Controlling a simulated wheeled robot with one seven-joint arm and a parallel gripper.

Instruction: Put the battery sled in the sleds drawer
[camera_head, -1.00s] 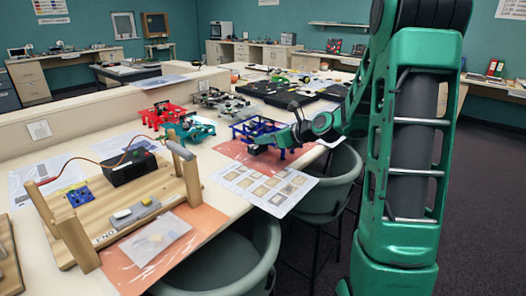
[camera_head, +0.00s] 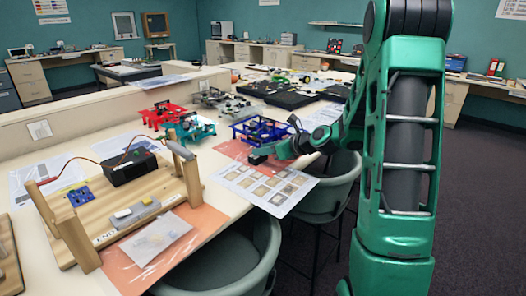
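My gripper (camera_head: 260,157) is low over the near table, just in front of a blue open frame (camera_head: 262,130). A small dark block shows at its tip; I cannot tell whether this is the fingers or the battery sled held in them. No other thing is clearly the battery sled. Red (camera_head: 163,114), teal (camera_head: 192,130) and grey (camera_head: 222,101) open frames stand behind and left of the blue one. No drawer marked for sleds can be made out.
A wooden stand (camera_head: 130,205) with a black box (camera_head: 128,167) fills the table's left front. A printed sheet (camera_head: 268,186) overhangs the front edge, beside green chairs (camera_head: 325,195). Black trays (camera_head: 300,95) lie farther back. Drawer cabinets (camera_head: 32,83) stand along the walls.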

